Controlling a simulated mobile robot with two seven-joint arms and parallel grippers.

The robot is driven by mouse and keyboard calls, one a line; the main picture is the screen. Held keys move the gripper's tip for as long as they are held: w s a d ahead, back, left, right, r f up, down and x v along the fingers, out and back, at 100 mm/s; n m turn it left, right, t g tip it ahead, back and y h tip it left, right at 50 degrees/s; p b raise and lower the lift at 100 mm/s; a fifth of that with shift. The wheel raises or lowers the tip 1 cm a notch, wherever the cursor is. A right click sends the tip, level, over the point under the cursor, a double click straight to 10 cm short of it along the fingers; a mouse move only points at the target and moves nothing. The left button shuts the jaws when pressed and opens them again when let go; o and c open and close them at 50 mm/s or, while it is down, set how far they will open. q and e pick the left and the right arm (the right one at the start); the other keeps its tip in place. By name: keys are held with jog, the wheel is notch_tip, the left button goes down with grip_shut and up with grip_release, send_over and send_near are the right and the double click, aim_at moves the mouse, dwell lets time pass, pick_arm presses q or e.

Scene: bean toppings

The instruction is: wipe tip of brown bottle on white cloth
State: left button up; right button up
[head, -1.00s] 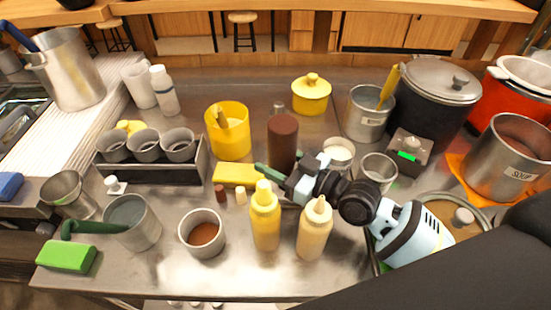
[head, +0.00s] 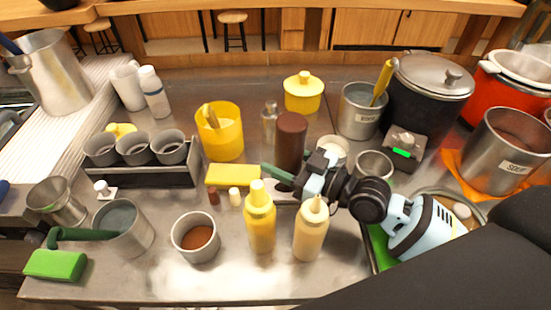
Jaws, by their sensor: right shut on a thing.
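The brown bottle (head: 291,138) is a dark brown cylinder with its flat round end up. My right gripper (head: 290,174) is shut on its lower part. The bottle's tip is hidden behind the gripper and the squeeze bottles. A pale patch (head: 283,192) shows just below the gripper and may be the white cloth; most of it is covered. I cannot tell whether the tip touches it. My left gripper is not in view.
A yellow squeeze bottle (head: 260,220) and a cream one (head: 310,230) stand close in front of the gripper. A yellow sponge (head: 232,174) and yellow tub (head: 219,135) are to its left. A steel container (head: 373,166) stands to the right.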

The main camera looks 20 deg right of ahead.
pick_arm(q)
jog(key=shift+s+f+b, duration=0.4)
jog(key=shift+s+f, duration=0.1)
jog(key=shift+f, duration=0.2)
pick_arm(e)
jog(key=shift+s+d+f, duration=0.1)
jog(key=shift+s+d, duration=0.1)
jog(key=shift+d, duration=0.45)
jog(key=shift+s+d+f, duration=0.1)
jog(key=shift+s+d, duration=0.05)
jog(key=shift+d, duration=0.45)
jog(key=shift+r, duration=0.1)
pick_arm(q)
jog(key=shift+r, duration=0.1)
pick_arm(e)
jog(key=shift+r+p, duration=0.85)
jog(key=shift+r, duration=0.55)
jog(key=shift+r+p, duration=1.15)
jog(key=shift+r, duration=0.65)
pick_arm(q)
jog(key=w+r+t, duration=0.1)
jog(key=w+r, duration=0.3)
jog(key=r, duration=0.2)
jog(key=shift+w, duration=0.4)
pick_arm(e)
jog(key=shift+f, duration=0.1)
